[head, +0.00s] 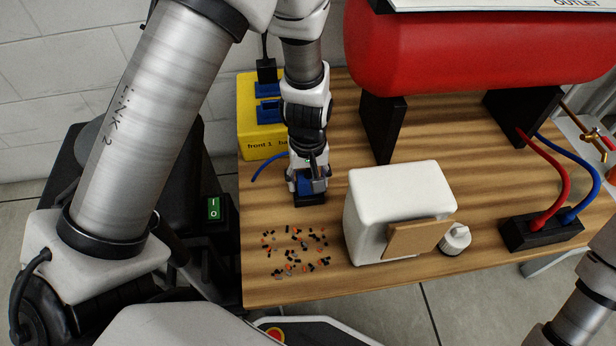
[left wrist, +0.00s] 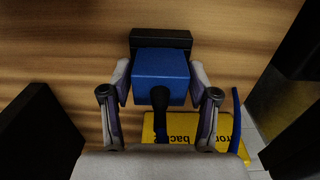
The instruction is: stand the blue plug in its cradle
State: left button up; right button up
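The blue plug (head: 305,183) is between the fingers of my left gripper (head: 307,187), low over the table. In the left wrist view, the fingers (left wrist: 160,80) lie against both sides of the blue plug (left wrist: 160,70), and its dark cable end points back toward the gripper. The black cradle (head: 310,200) is directly at the plug's lower end; it also shows in the left wrist view (left wrist: 150,40), partly hidden by the plug. I cannot tell whether the plug sits in the cradle or just above it. My right gripper is out of view.
A yellow box (head: 258,140) with blue sockets stands behind, beside my left arm. A white block (head: 385,205) with a brown panel, a small white knob-like object (head: 456,239), and scattered small bits (head: 295,250) are nearby. A red tank (head: 480,45) is at the back right.

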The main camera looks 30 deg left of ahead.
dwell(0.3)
pick_arm(q)
notch_tip(320, 180, up, 12)
dwell(0.3)
